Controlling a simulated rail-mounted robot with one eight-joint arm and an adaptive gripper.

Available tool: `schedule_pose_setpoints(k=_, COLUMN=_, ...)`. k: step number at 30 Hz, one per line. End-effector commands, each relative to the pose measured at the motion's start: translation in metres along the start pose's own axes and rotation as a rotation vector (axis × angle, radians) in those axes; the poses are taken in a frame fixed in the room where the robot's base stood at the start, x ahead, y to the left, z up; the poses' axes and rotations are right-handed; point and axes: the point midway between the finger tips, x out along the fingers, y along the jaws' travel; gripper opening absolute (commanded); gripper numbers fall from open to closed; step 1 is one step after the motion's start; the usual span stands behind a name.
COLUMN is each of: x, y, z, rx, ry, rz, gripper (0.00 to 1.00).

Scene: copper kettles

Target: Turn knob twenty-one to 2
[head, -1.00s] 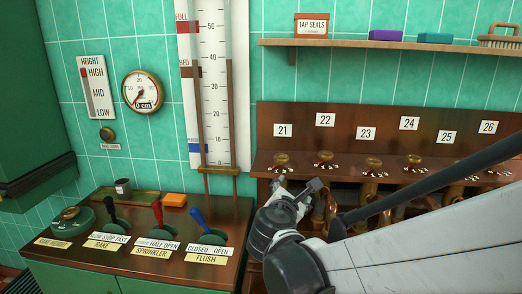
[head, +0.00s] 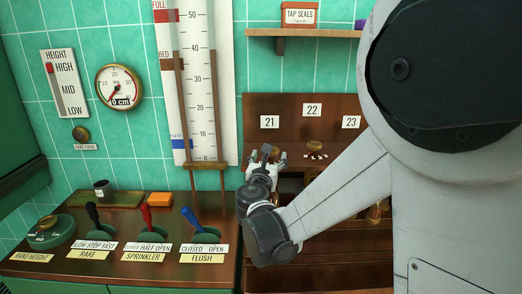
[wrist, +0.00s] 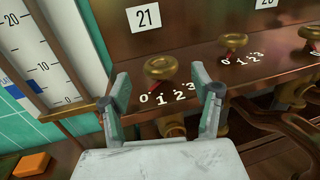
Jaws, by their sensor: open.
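Knob twenty-one (wrist: 160,68) is a round brass knob in the wrist view, below the white "21" plate (wrist: 143,16) on a brown wooden ledge. White numbers 0, 1, 2 and 3 curve along its near side. My gripper (wrist: 162,80) is open, with one finger on the left and one on the right of the knob. Whether the fingers touch it is unclear. In the head view my gripper (head: 267,156) is under the "21" plate (head: 269,122) and largely hides the knob.
Knob twenty-two (head: 313,148) stands to the right on the same ledge. A tall gauge board (head: 200,90) is just left. A console with black, red and blue levers (head: 192,220) stands lower left. My arm covers the right side of the head view.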

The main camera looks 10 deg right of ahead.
Motion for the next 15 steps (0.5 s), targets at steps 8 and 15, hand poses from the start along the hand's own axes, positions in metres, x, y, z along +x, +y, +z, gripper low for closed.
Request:
schedule_pose_setpoints(k=8, x=0.043, y=-0.001, z=0.000, rx=0.000, ry=0.001, rz=-0.002, gripper=0.61)
schedule_pose_setpoints(k=15, x=0.055, y=0.000, z=0.000, rx=0.001, ry=0.001, rz=0.000, gripper=0.61)
